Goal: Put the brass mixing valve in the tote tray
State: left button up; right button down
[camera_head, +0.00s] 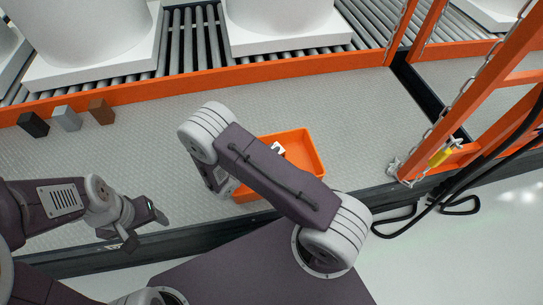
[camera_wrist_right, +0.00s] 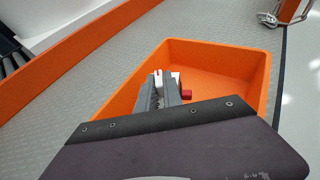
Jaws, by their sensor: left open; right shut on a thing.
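The orange tote tray (camera_head: 309,152) lies on the grey bench, partly hidden by my right arm. It also fills the middle of the right wrist view (camera_wrist_right: 222,60). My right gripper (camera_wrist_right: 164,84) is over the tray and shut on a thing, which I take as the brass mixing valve. Only a small red part of the valve (camera_wrist_right: 187,94) shows beside the fingers; no brass surface is clear, and whether it touches the tray floor cannot be told. In the head view, my arm hides most of this gripper. My left gripper (camera_head: 147,228) is open and empty near the bench's front edge.
Black (camera_head: 33,124), grey (camera_head: 67,118) and brown (camera_head: 101,111) blocks stand at the back left. An orange-edged roller conveyor (camera_head: 190,45) with white loads runs behind. An orange frame (camera_head: 480,90) with chains stands at the right. The bench between blocks and tray is clear.

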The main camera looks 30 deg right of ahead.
notch_tip(320, 180, down, 3)
jog(key=shift+b, duration=0.4)
jog(key=shift+r, duration=0.15)
jog(key=c, duration=1.8)
grip_release()
jog(key=shift+f, duration=0.2)
jog(key=shift+c, duration=0.2)
jog(key=o, duration=0.3)
jog(key=shift+o, duration=0.2)
